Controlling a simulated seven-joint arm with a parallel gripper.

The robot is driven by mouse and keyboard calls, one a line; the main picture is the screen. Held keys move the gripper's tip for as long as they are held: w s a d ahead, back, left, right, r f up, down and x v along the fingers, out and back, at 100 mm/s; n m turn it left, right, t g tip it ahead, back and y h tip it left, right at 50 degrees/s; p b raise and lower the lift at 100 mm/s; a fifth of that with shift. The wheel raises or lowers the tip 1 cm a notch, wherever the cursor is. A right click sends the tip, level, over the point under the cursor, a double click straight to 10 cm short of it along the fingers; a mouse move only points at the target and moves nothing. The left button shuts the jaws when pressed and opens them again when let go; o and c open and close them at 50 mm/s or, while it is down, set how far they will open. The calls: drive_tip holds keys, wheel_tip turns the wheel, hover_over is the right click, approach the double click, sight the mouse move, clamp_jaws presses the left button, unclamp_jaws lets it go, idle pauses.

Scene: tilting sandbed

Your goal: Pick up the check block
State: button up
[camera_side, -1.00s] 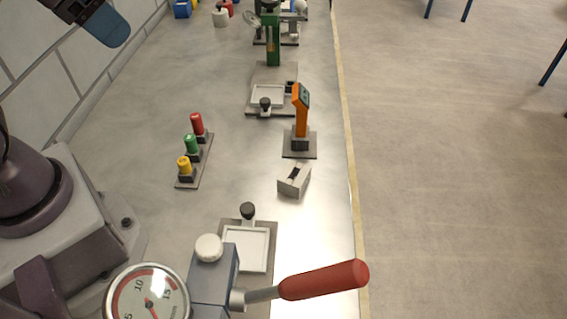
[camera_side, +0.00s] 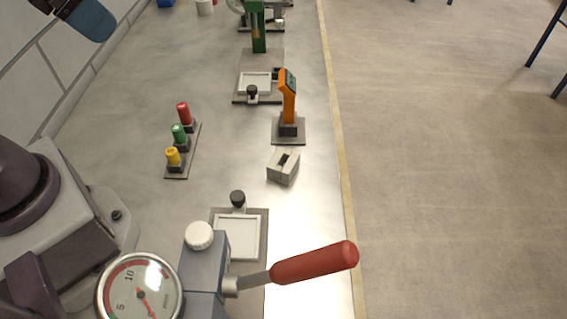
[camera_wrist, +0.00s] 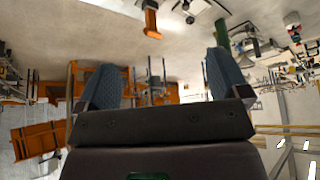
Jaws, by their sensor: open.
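A small pale grey block with a dark slot in its top (camera_side: 284,167), which looks like the check block, lies on the bench near its right edge in the side view. My gripper (camera_side: 92,18) shows only in part at the top left of the side view, as a blue finger high up and well away from the block. In the wrist view my gripper (camera_wrist: 163,80) has its two blue-grey fingers wide apart with nothing between them. I cannot make out the block in the wrist view.
An orange instrument on a dark base (camera_side: 289,105) stands just behind the block. Red, green and yellow buttons (camera_side: 179,140) stand to its left. A dial gauge (camera_side: 140,290) and a red-handled lever (camera_side: 315,263) are in front. Bare bench lies left of the block.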

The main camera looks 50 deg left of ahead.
drive_tip(key=shift+a, duration=0.1)
drive_tip(key=n+g+h, duration=0.3)
drive_tip(key=n+h, duration=1)
drive_tip(key=n, duration=0.7)
approach(275, 156)
drive_tip(key=s+d, duration=0.1)
drive_tip(key=s+d+f, duration=0.1)
drive_tip(key=s, duration=0.1)
drive_tip(key=s+d, duration=0.1)
drive_tip(key=s, duration=0.1)
drive_tip(key=shift+d+f, duration=0.2)
drive_tip(key=shift+f, duration=0.15)
drive_tip(key=w, duration=0.1)
drive_tip(key=w+n+t, duration=0.2)
drive_tip(key=w, duration=0.1)
drive_tip(key=shift+a+y, duration=0.3)
drive_tip(key=x, duration=0.7)
drive_tip(key=shift+w+d, duration=0.2)
drive_tip(key=c, duration=1.2)
drive_tip(key=shift+r+t, duration=0.1)
drive_tip(key=shift+t, duration=0.3)
